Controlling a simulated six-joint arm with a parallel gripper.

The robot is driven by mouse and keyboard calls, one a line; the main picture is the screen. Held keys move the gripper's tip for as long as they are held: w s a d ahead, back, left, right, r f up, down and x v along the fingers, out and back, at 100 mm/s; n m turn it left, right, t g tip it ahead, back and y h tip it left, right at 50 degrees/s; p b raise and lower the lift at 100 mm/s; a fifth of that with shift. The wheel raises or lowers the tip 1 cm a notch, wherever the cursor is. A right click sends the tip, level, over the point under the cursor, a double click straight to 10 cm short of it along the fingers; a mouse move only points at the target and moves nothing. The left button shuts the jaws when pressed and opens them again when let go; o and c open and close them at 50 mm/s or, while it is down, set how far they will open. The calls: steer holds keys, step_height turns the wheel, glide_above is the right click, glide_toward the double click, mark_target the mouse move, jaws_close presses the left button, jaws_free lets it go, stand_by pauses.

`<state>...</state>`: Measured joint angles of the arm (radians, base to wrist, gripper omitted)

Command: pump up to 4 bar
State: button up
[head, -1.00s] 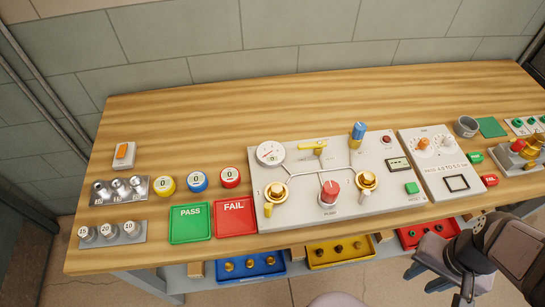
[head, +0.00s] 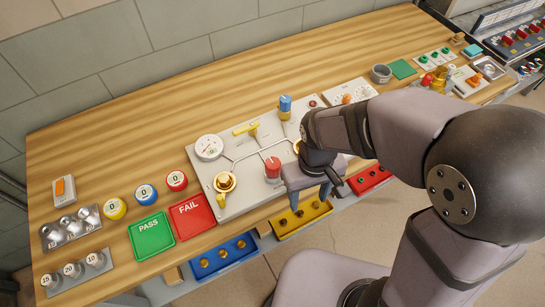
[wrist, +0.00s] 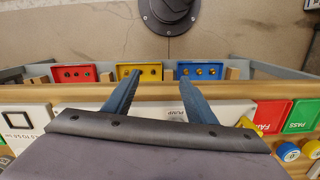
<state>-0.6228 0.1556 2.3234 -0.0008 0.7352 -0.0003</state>
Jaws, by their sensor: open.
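The white test panel (head: 240,200) lies on the wooden bench. Its red pump knob (head: 272,168) stands upright near the middle. The round white gauge (head: 208,147) has a red needle, but its reading is too small to tell. A gold valve (head: 225,182) is at the left, and a yellow lever (head: 245,129) and a blue knob (head: 285,107) are at the back. My gripper (head: 309,196) is open and empty, right of the pump knob, over the front edge. In the wrist view my gripper (wrist: 159,78) points past the panel's front; the PUMP label shows, the knob is hidden.
Green PASS (head: 152,236) and red FAIL (head: 194,215) mats lie left of the panel. Blue (head: 224,258), yellow (head: 302,219) and red (head: 369,180) trays sit below the bench's front edge. The back of the bench is clear.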

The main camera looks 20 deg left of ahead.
mark_target(273, 162)
steer(key=shift+n+t, duration=0.3)
steer(key=shift+n, duration=0.3)
steer(key=w+a+r, duration=0.1)
steer(key=a, duration=0.2)
steer(key=w+a+r, duration=0.1)
steer(key=a, duration=0.2)
steer(key=w+a+r, duration=0.1)
steer(key=w+a, duration=0.1)
steer(key=a, duration=0.1)
steer(key=shift+r, duration=0.15)
steer(key=shift+m+y, duration=0.3)
steer(key=shift+m, duration=0.2)
steer(key=w+r, duration=0.1)
steer(key=a+r, duration=0.1)
steer(key=r, duration=0.1)
steer(key=w+a+r, duration=0.1)
steer(key=shift+w+a+r, duration=0.15)
steer(key=shift+w+r, duration=0.1)
steer(key=shift+w, duration=0.1)
steer(key=shift+s+d, duration=0.2)
steer(key=shift+d, duration=0.05)
steer(key=shift+f+p, duration=1.1)
steer(key=shift+f, duration=2.6)
steer(key=c, duration=1)
